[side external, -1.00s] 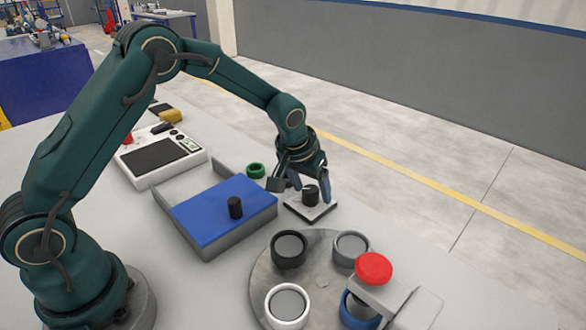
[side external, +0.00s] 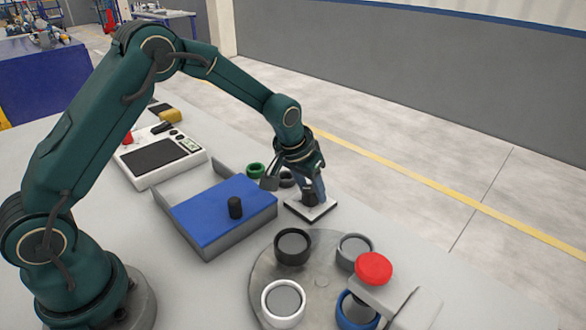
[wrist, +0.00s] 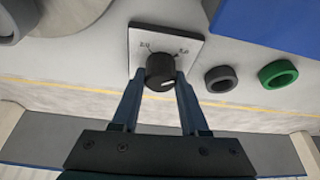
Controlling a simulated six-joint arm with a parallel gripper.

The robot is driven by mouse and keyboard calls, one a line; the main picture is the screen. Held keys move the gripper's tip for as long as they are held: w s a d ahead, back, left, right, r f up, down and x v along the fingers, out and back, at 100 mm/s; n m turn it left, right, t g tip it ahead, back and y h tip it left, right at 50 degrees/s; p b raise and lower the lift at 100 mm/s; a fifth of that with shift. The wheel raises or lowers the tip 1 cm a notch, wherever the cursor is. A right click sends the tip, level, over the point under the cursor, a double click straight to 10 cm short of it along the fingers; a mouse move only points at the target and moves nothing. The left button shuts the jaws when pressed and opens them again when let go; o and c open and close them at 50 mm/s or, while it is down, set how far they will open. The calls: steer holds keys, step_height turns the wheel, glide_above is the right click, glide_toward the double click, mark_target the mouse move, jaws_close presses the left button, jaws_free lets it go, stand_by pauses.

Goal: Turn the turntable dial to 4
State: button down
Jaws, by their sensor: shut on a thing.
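The turntable dial is a black knob (wrist: 160,71) on a white square plate (side external: 311,212). It stands on the table to the right of the blue-lidded box. In the wrist view my gripper (wrist: 160,80) has its two blue fingers on either side of the knob, shut on it. A white pointer line shows on the knob. The turntable (side external: 322,285) is a grey disc at the front, carrying a black ring (side external: 292,246), a grey ring (side external: 354,249), a white ring (side external: 284,304) and a blue ring (side external: 357,310).
A box with a blue lid (side external: 220,212) and black knob stands left of the dial. A green ring (side external: 256,170) and a dark grey ring (wrist: 221,78) lie behind it. A red button (side external: 373,268) on a grey housing overhangs the turntable. A white console (side external: 160,155) stands further back.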

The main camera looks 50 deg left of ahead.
mark_target(311, 188)
steer(key=m+h, duration=0.1)
steer(key=m, duration=0.3)
steer(key=shift+h, duration=0.3)
steer(key=m, duration=0.2)
steer(key=m+g+h, duration=0.1)
steer(key=m, duration=0.1)
steer(key=shift+h, duration=0.3)
steer(key=m+g+h, duration=0.1)
steer(key=m, duration=0.4)
steer(key=shift+m+g+h, duration=0.3)
steer(key=shift+m+g, duration=0.5)
steer(key=shift+m, duration=1)
steer(key=shift+c, duration=2.1)
jaws_free()
steer(key=shift+v, duration=2.6)
